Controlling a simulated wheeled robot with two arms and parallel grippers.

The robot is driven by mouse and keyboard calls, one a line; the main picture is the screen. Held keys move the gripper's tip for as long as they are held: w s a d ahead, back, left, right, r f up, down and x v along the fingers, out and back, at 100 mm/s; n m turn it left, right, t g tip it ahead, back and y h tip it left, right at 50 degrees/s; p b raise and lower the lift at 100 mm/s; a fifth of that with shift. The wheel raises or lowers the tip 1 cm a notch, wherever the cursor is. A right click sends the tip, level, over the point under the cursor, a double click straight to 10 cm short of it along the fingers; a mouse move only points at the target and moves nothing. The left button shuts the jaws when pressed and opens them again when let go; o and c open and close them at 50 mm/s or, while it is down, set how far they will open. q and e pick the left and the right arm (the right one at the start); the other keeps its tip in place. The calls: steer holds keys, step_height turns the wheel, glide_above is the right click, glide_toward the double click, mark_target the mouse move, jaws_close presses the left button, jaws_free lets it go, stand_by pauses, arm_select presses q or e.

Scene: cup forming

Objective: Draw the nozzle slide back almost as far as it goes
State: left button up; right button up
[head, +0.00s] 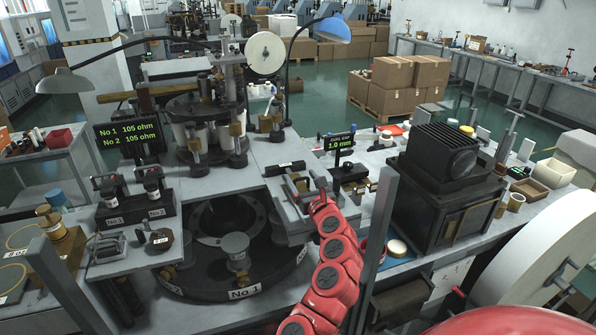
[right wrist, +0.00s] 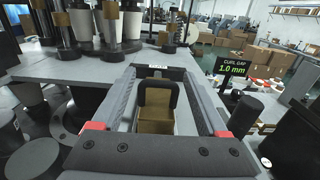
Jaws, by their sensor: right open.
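The nozzle slide appears to be the brass-brown block with an upright plate (right wrist: 157,105) in the right wrist view. It sits in a grey housing (head: 290,215) at the middle of the bench in the head view, where my gripper partly covers it. My right gripper (right wrist: 158,74) is open, with one dark finger on each side of the block. It also shows in the head view (head: 303,184), at the end of my red arm. Gaps show between the fingers and the block; finger contact cannot be made out. My left gripper is in neither view.
A display reading "CURL GAP 1.0 mm" (head: 340,142) stands just right of the housing. A black boxy machine (head: 445,175) is further right. A round turret with cups (head: 205,120) stands behind on the left. A dark round pit (head: 228,218) lies left of the housing.

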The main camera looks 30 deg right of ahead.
steer(key=shift+p+x, duration=0.3)
steer(key=shift+x, duration=0.7)
steer(key=shift+w+d, duration=0.3)
steer(key=shift+w, duration=0.35)
jaws_close()
